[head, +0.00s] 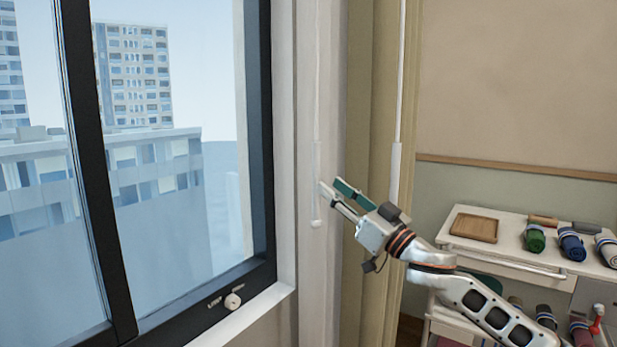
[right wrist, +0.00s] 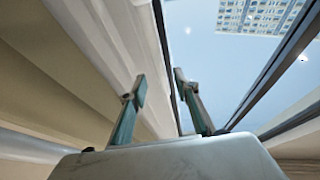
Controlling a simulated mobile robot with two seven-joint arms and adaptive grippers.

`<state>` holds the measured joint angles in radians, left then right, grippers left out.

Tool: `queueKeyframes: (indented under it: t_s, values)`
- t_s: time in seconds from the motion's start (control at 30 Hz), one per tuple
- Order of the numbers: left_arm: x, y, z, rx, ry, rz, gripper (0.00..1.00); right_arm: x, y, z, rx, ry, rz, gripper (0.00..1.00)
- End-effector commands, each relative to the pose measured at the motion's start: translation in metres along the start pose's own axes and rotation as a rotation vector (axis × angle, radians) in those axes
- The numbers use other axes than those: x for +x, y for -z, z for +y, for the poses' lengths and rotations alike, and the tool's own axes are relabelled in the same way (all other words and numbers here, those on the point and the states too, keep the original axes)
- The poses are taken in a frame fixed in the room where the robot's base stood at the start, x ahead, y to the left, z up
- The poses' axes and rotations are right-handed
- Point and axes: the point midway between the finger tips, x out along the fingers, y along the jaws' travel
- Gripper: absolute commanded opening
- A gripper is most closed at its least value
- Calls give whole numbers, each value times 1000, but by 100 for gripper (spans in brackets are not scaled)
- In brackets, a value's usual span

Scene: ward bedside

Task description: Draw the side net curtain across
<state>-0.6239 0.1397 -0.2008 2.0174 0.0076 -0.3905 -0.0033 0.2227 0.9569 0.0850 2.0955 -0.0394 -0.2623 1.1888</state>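The white net curtain (head: 312,270) hangs gathered in a narrow bunch at the right side of the window. A thin white wand (head: 317,165) with a thicker lower handle hangs in front of it. My right gripper (head: 336,187) is open, with its fingertips close to the wand's handle; I cannot tell whether they touch it. In the right wrist view the two fingers (right wrist: 157,86) stand apart with no wand visible between them. Pale curtain folds (right wrist: 100,45) show behind them there. My left gripper is not in view.
A beige curtain (head: 372,90) hangs right of the net, with a second white wand (head: 397,150) in front. The dark-framed window (head: 262,130) has a round knob (head: 232,301) on its lower frame. A trolley (head: 500,250) with rolled towels and a wooden tray (head: 474,227) stands at right.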

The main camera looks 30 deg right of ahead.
Motion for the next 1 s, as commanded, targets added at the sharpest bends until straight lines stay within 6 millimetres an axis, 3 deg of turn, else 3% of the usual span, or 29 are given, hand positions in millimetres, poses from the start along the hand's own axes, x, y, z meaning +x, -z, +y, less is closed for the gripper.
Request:
queueKeyframes:
  t_s: [0.5,1.0]
  values:
    - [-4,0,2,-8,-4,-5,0,56,1,0,-1,-1,1,31]
    - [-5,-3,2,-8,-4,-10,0,65,-1,0,-2,-1,-2,31]
